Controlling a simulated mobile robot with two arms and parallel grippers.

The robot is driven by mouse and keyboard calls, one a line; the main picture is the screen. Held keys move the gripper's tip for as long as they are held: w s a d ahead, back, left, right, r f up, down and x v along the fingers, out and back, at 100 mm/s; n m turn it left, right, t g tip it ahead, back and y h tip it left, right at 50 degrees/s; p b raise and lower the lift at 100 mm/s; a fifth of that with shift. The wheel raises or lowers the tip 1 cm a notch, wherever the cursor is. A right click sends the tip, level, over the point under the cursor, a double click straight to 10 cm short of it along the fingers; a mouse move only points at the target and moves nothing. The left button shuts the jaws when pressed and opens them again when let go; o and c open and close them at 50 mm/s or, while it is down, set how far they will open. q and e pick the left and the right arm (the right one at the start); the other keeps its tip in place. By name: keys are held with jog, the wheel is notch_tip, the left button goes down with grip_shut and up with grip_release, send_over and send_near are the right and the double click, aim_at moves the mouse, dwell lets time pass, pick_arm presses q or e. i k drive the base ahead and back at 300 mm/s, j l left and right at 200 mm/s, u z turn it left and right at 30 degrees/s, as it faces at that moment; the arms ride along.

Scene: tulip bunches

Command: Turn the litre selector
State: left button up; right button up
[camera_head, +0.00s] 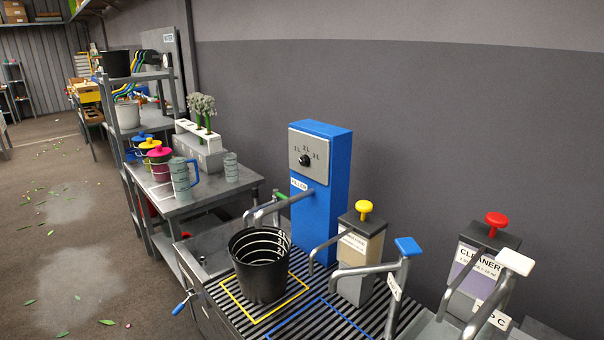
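The litre selector is a small black round knob (304,160) on a grey face plate (318,146) with several litre marks above and beside it. The plate is on the upper front of a tall blue filler unit (321,220). Which mark the knob points to is too small to tell. Below the plate a grey spout arm (284,203) reaches out to the left. A black bucket (261,279) with pale rings inside stands below it, within a yellow outline. The inside bottom of the bucket is hidden. Neither of my grippers is in view.
Right of the filler stand a yellow-topped dispenser (358,254), a blue-handled tap (401,275) and a red-topped cleaner dispenser (478,268). The slatted grate (330,322) has a free blue outline. Jugs (181,178) stand on the left bench. The floor at left is mostly clear, with scattered leaves.

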aim_at(304, 160)
jog(key=i+j+z, duration=0.3)
jog(key=j+z, duration=0.35)
jog(key=i+j+z, duration=0.15)
jog(key=j+z, duration=0.5)
jog(key=j, duration=0.15)
jog(key=j+z, duration=0.15)
jog(key=j, duration=1.35)
